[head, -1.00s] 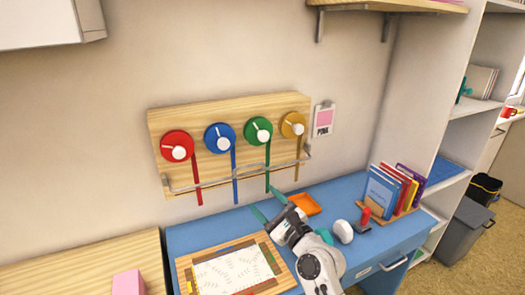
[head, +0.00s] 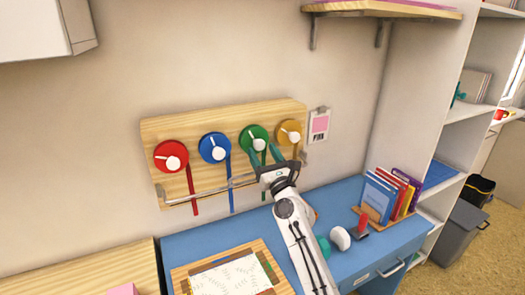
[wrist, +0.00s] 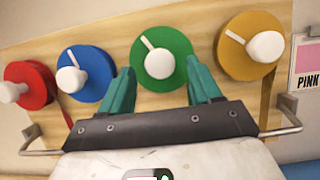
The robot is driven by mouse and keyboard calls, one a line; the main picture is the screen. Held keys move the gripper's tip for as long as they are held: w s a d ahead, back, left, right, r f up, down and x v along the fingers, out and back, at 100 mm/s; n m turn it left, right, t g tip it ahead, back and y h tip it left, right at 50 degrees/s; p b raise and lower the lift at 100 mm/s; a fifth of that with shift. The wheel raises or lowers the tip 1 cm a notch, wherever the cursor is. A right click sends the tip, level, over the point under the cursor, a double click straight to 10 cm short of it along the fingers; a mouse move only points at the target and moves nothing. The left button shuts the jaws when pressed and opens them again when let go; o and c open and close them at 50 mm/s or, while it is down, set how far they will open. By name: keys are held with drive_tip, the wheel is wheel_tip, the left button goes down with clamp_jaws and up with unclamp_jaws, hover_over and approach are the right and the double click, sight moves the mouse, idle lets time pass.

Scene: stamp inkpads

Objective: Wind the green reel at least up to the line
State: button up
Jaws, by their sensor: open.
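The green reel (head: 249,134) is on the wooden wall board (head: 184,127), between the blue and yellow reels. Its white knob (head: 259,145) sits near the lower part of its face. In the wrist view the green reel (wrist: 153,43) shows a white line toward upper left and the round white knob (wrist: 160,64) near its middle. My gripper (head: 263,153) is open just below the green reel, its two teal fingers pointing up at it. In the wrist view the fingertips (wrist: 158,74) lie either side of the knob and apart from it. The green ribbon is mostly hidden behind my gripper.
Red (head: 164,155), blue (head: 210,147) and yellow (head: 287,132) reels share the board, each with a white knob. A metal bar (head: 212,189) runs in front of the hanging ribbons. A blue desk (head: 195,246) below holds a framed sheet and books. A card reading PINK (wrist: 306,66) hangs right.

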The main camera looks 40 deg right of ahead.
drive_tip(key=shift+w+d+r, duration=0.2)
drive_tip(key=shift+w+r, duration=0.05)
drive_tip(key=shift+w, duration=0.2)
drive_tip(key=c, duration=1)
drive_tip(key=shift+c, duration=0.2)
drive_tip(key=shift+f+n+b, duration=0.15)
drive_tip(key=shift+n+b, duration=0.15)
drive_tip(key=shift+b, duration=0.1)
